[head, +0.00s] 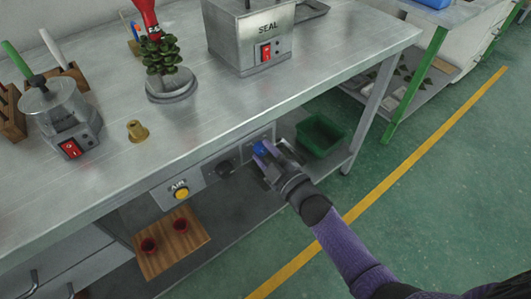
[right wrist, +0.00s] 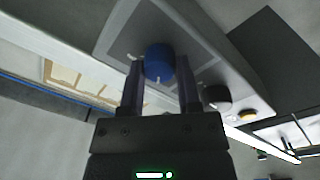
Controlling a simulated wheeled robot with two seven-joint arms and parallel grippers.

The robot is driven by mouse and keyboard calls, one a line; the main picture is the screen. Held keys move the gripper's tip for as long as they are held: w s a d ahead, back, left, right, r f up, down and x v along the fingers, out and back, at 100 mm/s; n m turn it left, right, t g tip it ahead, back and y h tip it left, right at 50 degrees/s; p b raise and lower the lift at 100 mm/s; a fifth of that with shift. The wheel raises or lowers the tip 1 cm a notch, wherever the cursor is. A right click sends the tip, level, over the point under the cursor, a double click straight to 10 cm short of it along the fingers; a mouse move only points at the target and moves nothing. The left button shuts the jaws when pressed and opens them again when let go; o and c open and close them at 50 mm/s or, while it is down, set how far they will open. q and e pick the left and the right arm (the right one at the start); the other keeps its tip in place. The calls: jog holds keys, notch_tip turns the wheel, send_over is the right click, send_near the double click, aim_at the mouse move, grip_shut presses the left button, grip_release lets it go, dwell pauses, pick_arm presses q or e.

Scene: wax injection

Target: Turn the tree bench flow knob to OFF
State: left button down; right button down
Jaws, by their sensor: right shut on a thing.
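A blue knob (head: 259,147) sits on a grey control panel under the front edge of the steel bench. My right gripper (head: 265,153) reaches it from the right and is shut on it. In the right wrist view the blue knob (right wrist: 159,62) is between the two fingers of the right gripper (right wrist: 160,82). A short pale mark shows on the knob's lower edge. I cannot read any label beside the knob, and the fingers hide part of it. My left gripper is not in view.
A black knob (head: 224,169) and a yellow AIR button (head: 182,194) are left of the blue knob. Above stands the bench (head: 205,125) with a sealer (head: 245,40), a wax tree (head: 160,55) and a pot (head: 60,115). A green bin (head: 320,135) is on the lower shelf.

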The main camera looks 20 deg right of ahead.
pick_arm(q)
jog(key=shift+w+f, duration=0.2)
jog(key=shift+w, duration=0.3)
pick_arm(e)
jog(key=shift+n, duration=1.1)
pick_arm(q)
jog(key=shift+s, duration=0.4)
pick_arm(e)
jog(key=shift+c, duration=1.5)
grip_release()
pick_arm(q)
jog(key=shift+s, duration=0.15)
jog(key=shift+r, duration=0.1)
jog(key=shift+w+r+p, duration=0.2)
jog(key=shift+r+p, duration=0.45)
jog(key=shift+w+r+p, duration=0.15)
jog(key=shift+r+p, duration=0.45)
pick_arm(e)
jog(key=v, duration=1)
